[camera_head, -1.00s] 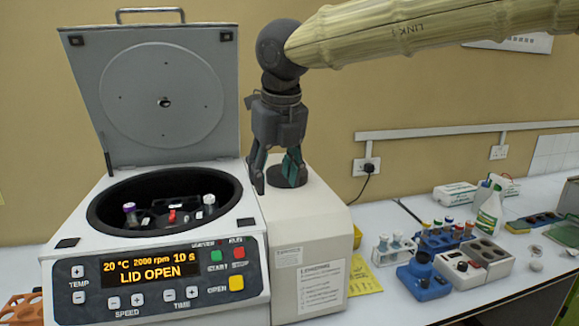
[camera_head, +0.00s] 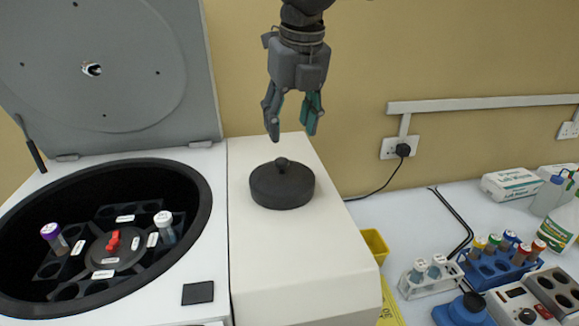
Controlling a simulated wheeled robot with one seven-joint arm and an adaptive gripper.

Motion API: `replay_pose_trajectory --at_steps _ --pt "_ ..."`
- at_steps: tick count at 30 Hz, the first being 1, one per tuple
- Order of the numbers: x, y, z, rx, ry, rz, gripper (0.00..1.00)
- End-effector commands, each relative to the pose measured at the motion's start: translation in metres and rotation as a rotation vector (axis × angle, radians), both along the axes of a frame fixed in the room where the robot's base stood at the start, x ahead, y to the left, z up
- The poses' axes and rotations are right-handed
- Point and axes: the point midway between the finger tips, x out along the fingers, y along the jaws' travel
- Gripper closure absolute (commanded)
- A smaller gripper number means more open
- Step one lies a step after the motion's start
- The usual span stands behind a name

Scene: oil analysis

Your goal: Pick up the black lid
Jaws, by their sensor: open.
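The black lid (camera_head: 282,190) is a round disc with a small knob on top. It lies flat on the white top of the machine's right-hand housing (camera_head: 270,245). My gripper (camera_head: 292,138) points downward above the lid, toward its far side in the picture. Its fingers are apart and nothing is between them. The fingertips are clear of the knob in the picture.
The centrifuge bowl (camera_head: 205,215) is open at left, with a purple-capped tube (camera_head: 54,238) and a white-capped tube (camera_head: 164,227) in its rotor. Its raised cover (camera_head: 150,75) stands beside my gripper. Tube racks (camera_head: 497,270) stand on the bench at right.

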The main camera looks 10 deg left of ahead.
Motion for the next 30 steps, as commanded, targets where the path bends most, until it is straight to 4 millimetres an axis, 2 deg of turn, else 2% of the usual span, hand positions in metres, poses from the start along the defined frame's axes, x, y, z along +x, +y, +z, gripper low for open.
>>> replay_pose_trajectory --at_steps 4,9,17,25,30 --pt "0.002 0.003 -0.019 -0.003 0.0 0.001 0.5" --pt "0.022 0.006 -0.042 -0.002 0.01 0.001 0.5" --pt "0.035 0.01 -0.061 -0.003 0.02 0.0 0.5" --pt "0.043 0.017 -0.093 -0.002 0.018 0.001 0.5" --pt "0.045 0.018 -0.1 0.0 0.018 0.001 0.5"
